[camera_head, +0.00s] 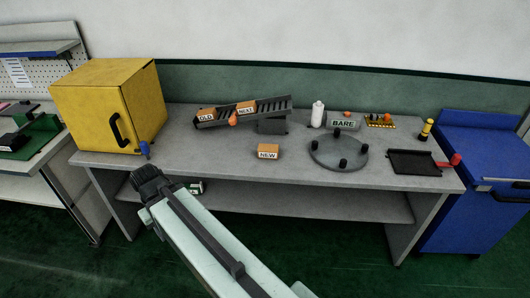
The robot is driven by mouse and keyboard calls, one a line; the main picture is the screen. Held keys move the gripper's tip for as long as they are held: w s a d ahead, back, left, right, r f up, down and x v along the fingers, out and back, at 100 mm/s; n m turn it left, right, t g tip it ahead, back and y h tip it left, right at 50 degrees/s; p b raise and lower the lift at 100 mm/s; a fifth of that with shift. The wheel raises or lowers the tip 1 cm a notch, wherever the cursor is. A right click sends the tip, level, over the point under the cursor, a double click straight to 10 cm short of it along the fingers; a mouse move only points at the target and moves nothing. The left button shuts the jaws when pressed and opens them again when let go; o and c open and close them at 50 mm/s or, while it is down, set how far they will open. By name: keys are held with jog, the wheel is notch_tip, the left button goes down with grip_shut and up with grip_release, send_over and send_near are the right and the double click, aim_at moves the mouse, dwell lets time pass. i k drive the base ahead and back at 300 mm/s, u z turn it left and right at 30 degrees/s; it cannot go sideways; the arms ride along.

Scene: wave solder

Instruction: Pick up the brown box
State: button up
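Three small orange-brown boxes with labels show in the head view. One, labelled NEW (267,151), sits alone on the grey bench (215,155) near its front middle. One labelled OLD (206,116) and one labelled NEXT (246,107) sit on a dark sloped rack (270,106) behind it. I cannot tell which one is the task's brown box. My gripper (148,177) is in front of the bench's left part, well left of the NEW box and apart from all three boxes. Its fingers are dark and small here, so their opening is unclear.
A yellow cabinet (100,90) stands at the bench's left end. A round grey plate with dark posts (338,158), a white bottle (317,114), a BARE sign (343,124) and a black tray (412,162) are to the right. The bench front around the NEW box is clear.

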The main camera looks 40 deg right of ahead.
aim_at(265, 151)
jog(key=u, duration=0.05)
jog(key=i, duration=1.5)
jog(key=z, duration=0.05)
